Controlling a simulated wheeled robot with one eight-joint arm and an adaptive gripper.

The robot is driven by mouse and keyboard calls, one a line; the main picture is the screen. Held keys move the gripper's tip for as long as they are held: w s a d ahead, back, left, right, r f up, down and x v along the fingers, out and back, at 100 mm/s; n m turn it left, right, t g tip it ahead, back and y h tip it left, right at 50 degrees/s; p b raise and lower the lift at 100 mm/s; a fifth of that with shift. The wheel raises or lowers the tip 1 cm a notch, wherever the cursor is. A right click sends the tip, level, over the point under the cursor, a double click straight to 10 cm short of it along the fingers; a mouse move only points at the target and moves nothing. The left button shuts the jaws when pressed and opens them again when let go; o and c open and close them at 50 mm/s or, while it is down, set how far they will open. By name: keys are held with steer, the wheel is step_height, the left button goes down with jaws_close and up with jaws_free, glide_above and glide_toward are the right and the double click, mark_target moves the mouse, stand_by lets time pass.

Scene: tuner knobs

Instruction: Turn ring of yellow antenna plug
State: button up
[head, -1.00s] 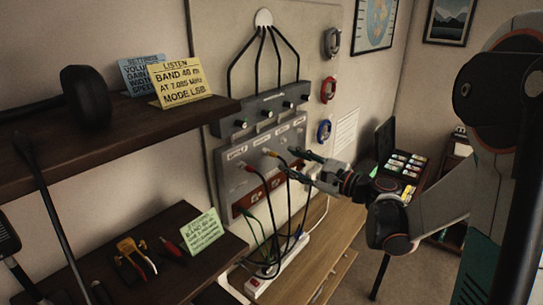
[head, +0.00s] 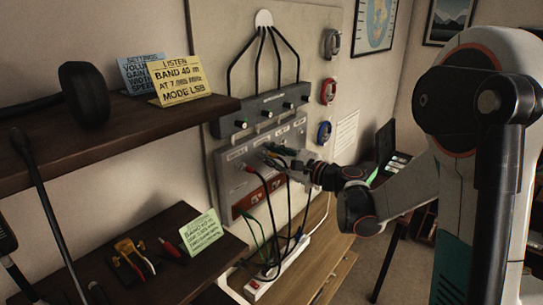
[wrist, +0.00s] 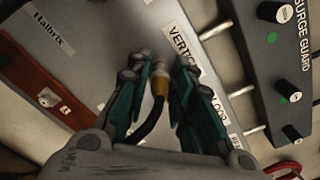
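The yellow antenna plug (wrist: 160,86) shows in the wrist view, with a metal ring (wrist: 159,68) at its upper end against the grey panel. A black cable bends down from it. My gripper (wrist: 159,68) has its two green fingers on either side of the plug and ring. A gap shows at the left finger; the right finger is very close, and I cannot tell whether it touches. In the head view my gripper (head: 271,152) is at the panel (head: 230,185) and mostly hides the yellow plug.
A red plug (head: 250,168) with a black cable sits left of my gripper. The surge guard box (head: 262,112) with several knobs is above. Cables hang to a power strip (head: 277,270) below. Shelves with tools and cards are at left.

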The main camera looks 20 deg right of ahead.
jaws_close()
steer(key=shift+n+b, duration=0.45)
steer(key=shift+n, duration=1.35)
steer(key=o, duration=0.7)
jaws_free()
steer(key=shift+s, duration=0.1)
steer(key=v, duration=1.2)
steer(key=shift+a, duration=0.1)
